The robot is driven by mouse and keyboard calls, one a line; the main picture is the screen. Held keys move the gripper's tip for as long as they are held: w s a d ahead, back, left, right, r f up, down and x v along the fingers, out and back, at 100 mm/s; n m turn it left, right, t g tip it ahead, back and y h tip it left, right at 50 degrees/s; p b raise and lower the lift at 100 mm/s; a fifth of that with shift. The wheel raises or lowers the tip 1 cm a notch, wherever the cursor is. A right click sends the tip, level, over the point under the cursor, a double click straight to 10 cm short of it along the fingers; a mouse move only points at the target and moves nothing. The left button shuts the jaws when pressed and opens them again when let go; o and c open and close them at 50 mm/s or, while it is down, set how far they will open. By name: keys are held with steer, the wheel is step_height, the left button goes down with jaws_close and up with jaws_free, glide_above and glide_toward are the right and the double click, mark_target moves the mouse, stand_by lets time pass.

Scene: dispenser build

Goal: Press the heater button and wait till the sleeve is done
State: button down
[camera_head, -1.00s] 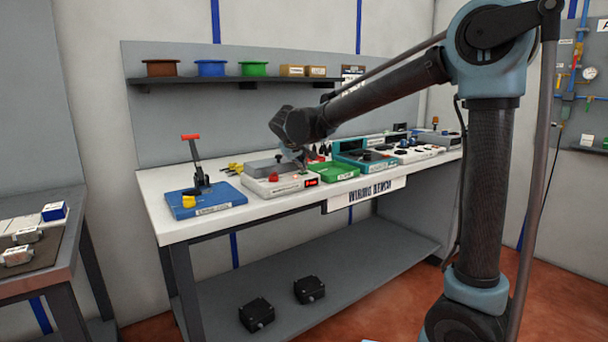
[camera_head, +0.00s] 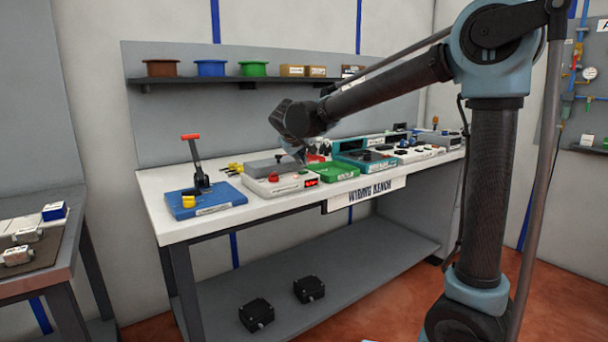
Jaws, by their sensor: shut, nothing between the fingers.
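The heater (camera_head: 268,189) is a low white box with a grey top on the wiring bench. I cannot read the display. My gripper (camera_head: 303,160) is shut and empty. It points down just above the right part of the heater, and its tips are small and partly hidden by my wrist. I cannot tell whether it touches the heater. The sleeve cannot be made out.
A blue crimp station (camera_head: 206,200) with a red-handled lever stands left of the heater. A green tray (camera_head: 334,171) and a teal unit (camera_head: 367,160) stand to its right. A shelf (camera_head: 235,81) with spools runs above. The bench's (camera_head: 163,218) front edge is clear.

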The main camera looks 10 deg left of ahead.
steer(key=shift+r, duration=0.15)
steer(key=shift+r, duration=2.4)
steer(key=s+d+f+m+g+h, duration=0.1)
steer(key=d+f+m+g, duration=0.15)
steer(key=d, duration=1.55)
steer(key=s+d+f+m+g, duration=0.1)
steer(key=s+d+f, duration=0.25)
steer(key=d, duration=0.25)
steer(key=s+d+f+m+h, duration=0.1)
steer(key=s+d+f, duration=0.1)
steer(key=s+d, duration=0.35)
steer(key=s+d+f+m+g, duration=0.1)
steer(key=s+d+f, duration=0.15)
steer(key=d, duration=0.55)
steer(key=s+d+f+m+g+y, duration=0.1)
steer(key=s+d+f, duration=0.3)
steer(key=s+f, duration=0.4)
steer(key=s+d+f+m+g, duration=0.1)
steer(key=s+d+f+m, duration=0.1)
steer(key=s+d+f, duration=0.3)
steer(key=s+f, duration=0.3)
steer(key=s, duration=0.2)
steer(key=shift+s+f+y, duration=0.25)
steer(key=shift+f+y, duration=0.05)
steer(key=shift+y, duration=0.1)
